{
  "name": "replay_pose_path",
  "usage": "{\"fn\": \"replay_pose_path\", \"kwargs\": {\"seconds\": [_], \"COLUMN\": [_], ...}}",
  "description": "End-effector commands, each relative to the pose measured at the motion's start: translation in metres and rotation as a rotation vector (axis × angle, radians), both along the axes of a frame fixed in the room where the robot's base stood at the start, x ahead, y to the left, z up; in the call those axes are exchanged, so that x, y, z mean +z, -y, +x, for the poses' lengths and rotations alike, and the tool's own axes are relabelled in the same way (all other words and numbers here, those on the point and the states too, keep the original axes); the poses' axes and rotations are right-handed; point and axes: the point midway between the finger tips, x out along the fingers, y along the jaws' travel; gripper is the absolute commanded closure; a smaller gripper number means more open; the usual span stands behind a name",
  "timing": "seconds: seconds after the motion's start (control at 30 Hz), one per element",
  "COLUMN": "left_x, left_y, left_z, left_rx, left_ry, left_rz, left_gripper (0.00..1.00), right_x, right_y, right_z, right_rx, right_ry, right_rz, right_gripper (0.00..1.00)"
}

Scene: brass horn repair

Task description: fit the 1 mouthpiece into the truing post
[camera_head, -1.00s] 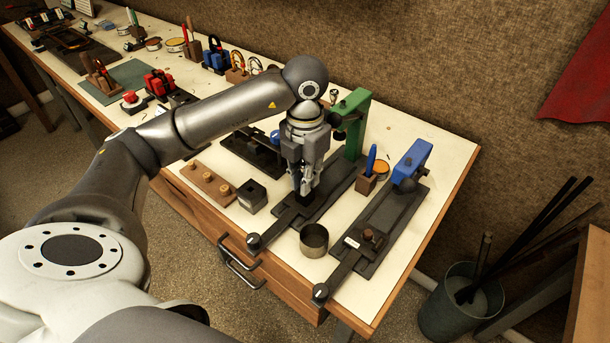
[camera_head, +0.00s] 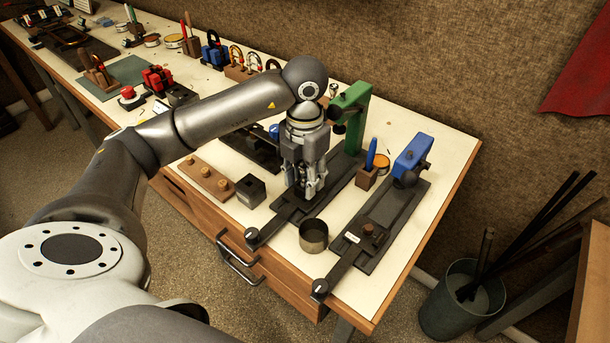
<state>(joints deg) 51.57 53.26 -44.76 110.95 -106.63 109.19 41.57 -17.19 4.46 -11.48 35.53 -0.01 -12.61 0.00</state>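My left gripper (camera_head: 309,192) points down over the dark base of the green-headed bench fixture (camera_head: 351,104). Its fingers are apart, and they and the palm cover the spot below them. I cannot see a mouthpiece clearly; anything between the fingers is hidden or too dark to tell. I cannot tell for sure which fixture is the truing post. A blue-headed fixture (camera_head: 413,155) with a dark base and a small brown knob (camera_head: 368,230) stands to the right. My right gripper is not in view.
A wooden strip with brass-coloured knobs (camera_head: 207,180) and a dark square block with a hole (camera_head: 250,190) lie left of the gripper. An open metal cup (camera_head: 313,236) stands close in front. A wooden block with a blue tool (camera_head: 368,168) stands between the fixtures.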

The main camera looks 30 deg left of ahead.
Motion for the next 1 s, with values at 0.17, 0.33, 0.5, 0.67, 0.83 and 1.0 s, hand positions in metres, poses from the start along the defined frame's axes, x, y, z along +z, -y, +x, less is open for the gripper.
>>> {"fn": "replay_pose_path", "kwargs": {"seconds": [0.17,0.33,0.5,0.67,0.83,1.0], "left_x": [0.000,0.009,0.039,0.069,0.091,0.108], "left_y": [0.000,0.000,0.000,-0.001,-0.001,-0.001], "left_z": [0.000,0.001,0.002,0.002,0.002,0.002], "left_rx": [0.000,0.001,-0.001,0.001,0.002,0.001], "left_ry": [0.000,0.004,0.007,0.006,0.005,0.003], "left_rz": [0.000,-0.001,-0.002,0.001,0.001,0.000], "left_gripper": [0.62,0.62,0.62,0.62,0.62,0.62], "right_x": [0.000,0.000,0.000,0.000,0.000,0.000], "right_y": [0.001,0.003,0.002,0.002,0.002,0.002], "right_z": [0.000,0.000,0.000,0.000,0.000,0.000], "right_rx": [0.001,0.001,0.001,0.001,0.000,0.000], "right_ry": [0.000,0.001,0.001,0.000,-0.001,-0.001], "right_rz": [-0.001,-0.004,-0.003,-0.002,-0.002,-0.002], "right_gripper": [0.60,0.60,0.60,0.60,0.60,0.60]}}
